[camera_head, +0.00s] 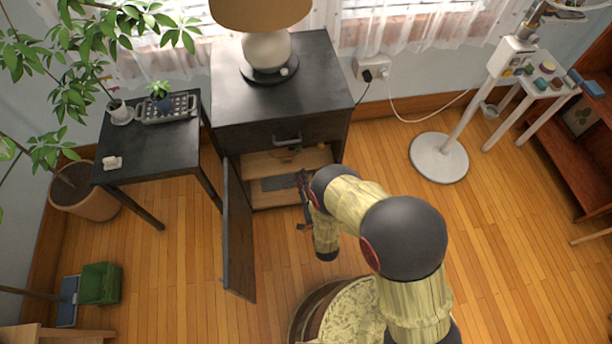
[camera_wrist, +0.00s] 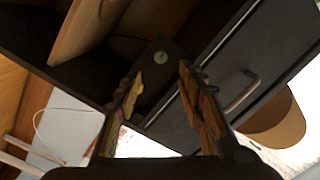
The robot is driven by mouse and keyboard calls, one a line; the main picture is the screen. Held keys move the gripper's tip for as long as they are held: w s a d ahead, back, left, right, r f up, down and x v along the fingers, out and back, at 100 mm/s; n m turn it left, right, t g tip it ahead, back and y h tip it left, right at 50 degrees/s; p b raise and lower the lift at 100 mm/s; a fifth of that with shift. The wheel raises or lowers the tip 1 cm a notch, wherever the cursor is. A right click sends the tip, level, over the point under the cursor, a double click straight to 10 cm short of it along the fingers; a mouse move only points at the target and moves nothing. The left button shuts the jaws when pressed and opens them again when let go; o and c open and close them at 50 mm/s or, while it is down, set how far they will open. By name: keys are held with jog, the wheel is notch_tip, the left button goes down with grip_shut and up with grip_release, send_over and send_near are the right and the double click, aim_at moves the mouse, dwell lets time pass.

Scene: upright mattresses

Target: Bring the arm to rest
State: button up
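My arm reaches forward from the bottom right of the head view to the dark cabinet (camera_head: 280,85). My gripper (camera_head: 303,190) is at the cabinet's open lower compartment, at its right side. In the wrist view my gripper (camera_wrist: 160,88) has its two fingers spread apart, with nothing visible held between them. Beyond the fingers is a dark surface with a small round green spot (camera_wrist: 160,57). How far the fingertips are from it I cannot tell.
The cabinet door (camera_head: 238,235) stands open toward me, left of my arm. A lamp (camera_head: 266,52) stands on the cabinet top. A black side table (camera_head: 150,150) is at left, a white stand (camera_head: 440,157) at right. Floor (camera_head: 530,270) is clear at lower right.

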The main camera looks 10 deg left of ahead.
dwell(0.4)
jog(key=s+d+f+n+g+h, duration=0.2)
jog(key=s+f+n+g, duration=0.1)
jog(key=s+f+g, duration=0.4)
jog(key=s+d+f+n+g+h, duration=0.1)
jog(key=s+f+n+g+h, duration=0.2)
jog(key=f, duration=0.5)
jog(key=s+d+r+p, duration=0.2)
jog(key=s+d+r, duration=0.2)
jog(key=r, duration=2)
jog(key=s+d+r+g+p, duration=0.1)
jog(key=s+d+r, duration=0.4)
jog(key=r, duration=1.8)
jog(key=s+d+r+h+p, duration=0.1)
jog(key=s+d+r+p, duration=0.3)
jog(key=d+r, duration=0.8)
notch_tip(320, 180, up, 13)
jog(key=shift+s+f, duration=0.15)
jog(key=shift+s, duration=0.5)
